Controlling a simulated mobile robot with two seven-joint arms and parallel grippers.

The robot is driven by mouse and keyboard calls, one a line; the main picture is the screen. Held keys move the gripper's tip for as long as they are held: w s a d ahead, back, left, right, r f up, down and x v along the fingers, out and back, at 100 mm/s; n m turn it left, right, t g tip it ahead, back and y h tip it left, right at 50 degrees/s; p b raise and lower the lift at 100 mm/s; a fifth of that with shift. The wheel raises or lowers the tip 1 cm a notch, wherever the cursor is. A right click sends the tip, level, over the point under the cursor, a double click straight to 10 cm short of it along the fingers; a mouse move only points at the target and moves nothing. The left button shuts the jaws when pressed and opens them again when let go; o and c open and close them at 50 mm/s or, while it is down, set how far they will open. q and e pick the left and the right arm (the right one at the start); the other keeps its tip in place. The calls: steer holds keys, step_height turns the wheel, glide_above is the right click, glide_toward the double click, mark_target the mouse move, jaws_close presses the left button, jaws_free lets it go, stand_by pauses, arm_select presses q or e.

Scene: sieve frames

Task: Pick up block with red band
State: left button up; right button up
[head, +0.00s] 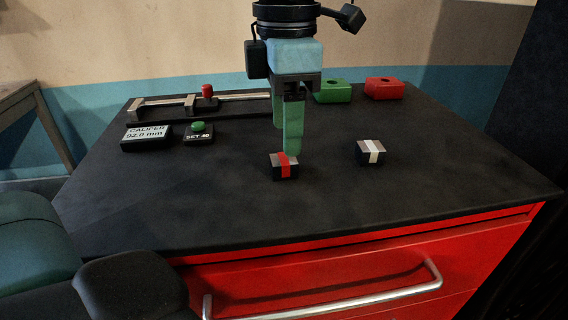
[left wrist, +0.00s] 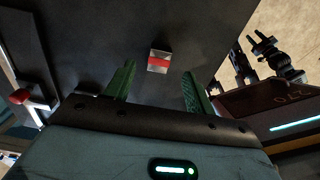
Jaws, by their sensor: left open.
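The block with the red band (head: 285,168) sits on the dark worktop near its middle. It has a light metallic top and dark sides, with the red band across it. My left gripper (head: 285,141) hangs from above, its green fingers pointing down just behind the block. In the left wrist view the block (left wrist: 158,61) shows in line with the gap between the open fingers (left wrist: 158,72), which are empty. One fingertip overlaps the block's back edge in the head view; I cannot tell whether they touch. My right gripper is not seen.
A similar block with a white band (head: 371,152) sits to the right. Behind are a green block (head: 332,92) and a red block (head: 384,89), each with a hole. A caliper display (head: 146,137), green-button box (head: 199,133) and metal rail (head: 165,102) are at left. The front worktop is clear.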

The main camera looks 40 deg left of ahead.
mark_target(283, 158)
arm_select(q)
steer(key=shift+s+a+f, duration=0.1)
steer(key=shift+a+f, duration=0.05)
steer(key=shift+f, duration=2.4)
jaws_close()
steer(key=shift+r, duration=0.15)
step_height(283, 158, up, 18)
steer(key=p, duration=0.1)
